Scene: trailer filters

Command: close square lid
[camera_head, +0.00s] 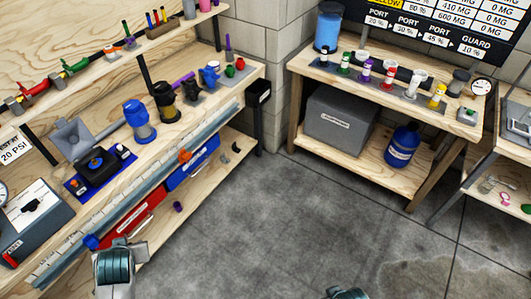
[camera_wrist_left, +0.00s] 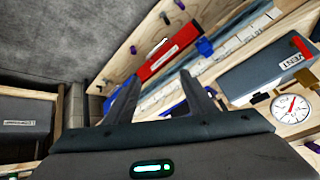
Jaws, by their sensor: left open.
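A grey square lid (camera_head: 72,140) stands tilted open at the back of a black box (camera_head: 97,166) on the left workbench. The box sits on a blue base and has a round blue part on top. My left arm (camera_head: 115,268) shows at the bottom left of the head view, in front of the bench and apart from the lid. In the left wrist view my left gripper (camera_wrist_left: 160,84) is open and empty, its two dark fingers apart. I cannot make out the lid in that view.
A grey box with a gauge (camera_head: 35,215) stands left of the lidded box, and a blue jar (camera_head: 138,120) right of it. The floor (camera_head: 270,210) is clear.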

